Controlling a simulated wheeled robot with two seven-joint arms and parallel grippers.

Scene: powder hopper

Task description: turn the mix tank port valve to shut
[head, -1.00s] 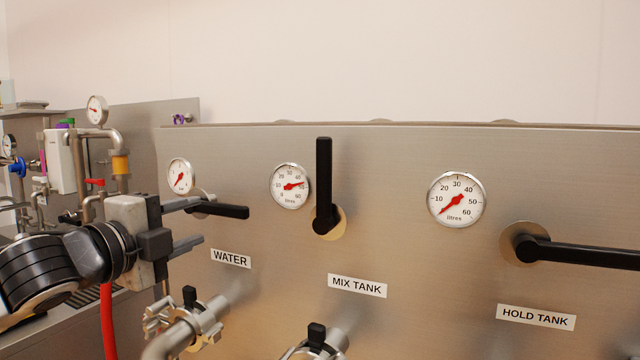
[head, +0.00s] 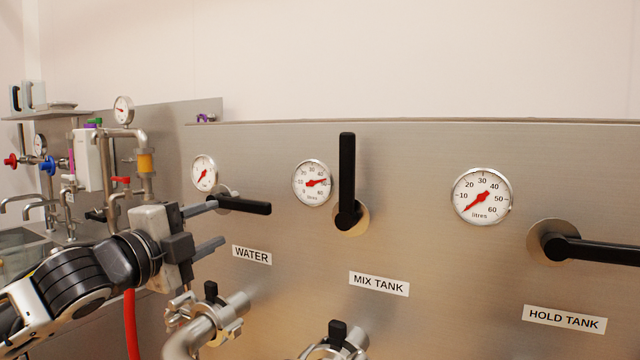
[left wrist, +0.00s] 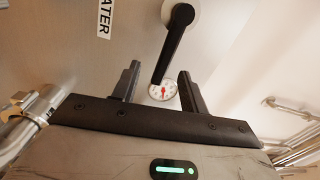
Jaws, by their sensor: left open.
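The mix tank port valve has a black lever (head: 347,180) that stands upright above its round hub, over the MIX TANK label (head: 379,284) in the head view. My left gripper (head: 216,225) is open and empty, left of that lever, by the water valve. Its upper fingertip overlaps the hub end of the water lever (head: 243,205) in the picture. In the left wrist view, a black lever (left wrist: 174,45) by a partly seen water label (left wrist: 105,18) reaches toward the open left gripper (left wrist: 160,85). Contact cannot be told. My right gripper is out of view.
The hold tank lever (head: 597,251) lies level at the right. Round gauges (head: 312,183) sit on the steel panel (head: 420,190). Pipe fittings with black knobs (head: 337,335) stick out below the labels. A red hose (head: 132,325) hangs left. The space before the mix tank lever looks clear.

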